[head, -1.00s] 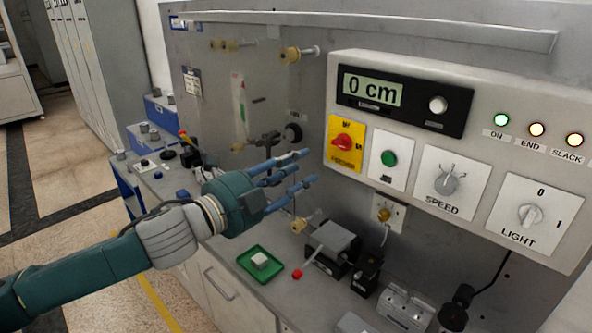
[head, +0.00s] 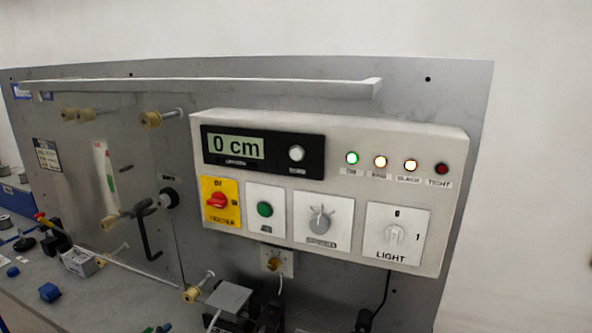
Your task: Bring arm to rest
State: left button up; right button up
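Neither of my arms nor grippers is in the head view now. The control box (head: 345,190) on the grey panel fills the middle of the view. Its display (head: 238,147) reads 0 cm. A red rotary switch on a yellow plate (head: 220,214), a green button (head: 265,209), a grey speed knob (head: 320,219) and a light knob (head: 394,234) sit below it. The lamps in the row at upper right include a green lit one (head: 352,158), two amber lit ones and a dark red one (head: 441,169).
A long metal rail (head: 200,88) runs along the upper panel (head: 462,120). Yellow rollers (head: 150,119) and a black crank handle (head: 150,240) stick out at left. Small parts, including a blue block (head: 49,292), lie on the bench (head: 110,300) at lower left.

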pick_arm(q)
jog(key=s+d+f+n+g, duration=0.3)
jog(key=s+f+n+g, duration=0.2)
jog(key=s+f, duration=0.6)
jog(key=s+d+f+n+g, duration=0.3)
jog(key=s+f+n+g, duration=0.15)
jog(key=s+f, duration=0.65)
jog(key=s+f+g+b, duration=0.1)
jog(key=s+f, duration=0.1)
jog(key=f, duration=1.1)
jog(key=s+f+b, duration=0.1)
jog(key=s+f, duration=0.1)
jog(key=f, duration=1.1)
jog(key=s+a+f+b, duration=0.1)
jog(key=s+f, duration=0.7)
jog(key=s+a+f+g+b, duration=0.1)
jog(key=s+a+f, duration=0.1)
jog(key=s+f, duration=0.7)
jog(key=shift+a+f+y, duration=0.25)
jog(key=shift+a+y, duration=0.05)
jog(key=shift+y, duration=0.1)
jog(key=shift+s+m, duration=0.1)
jog(key=shift+m, duration=0.15)
jog(key=shift+c, duration=0.5)
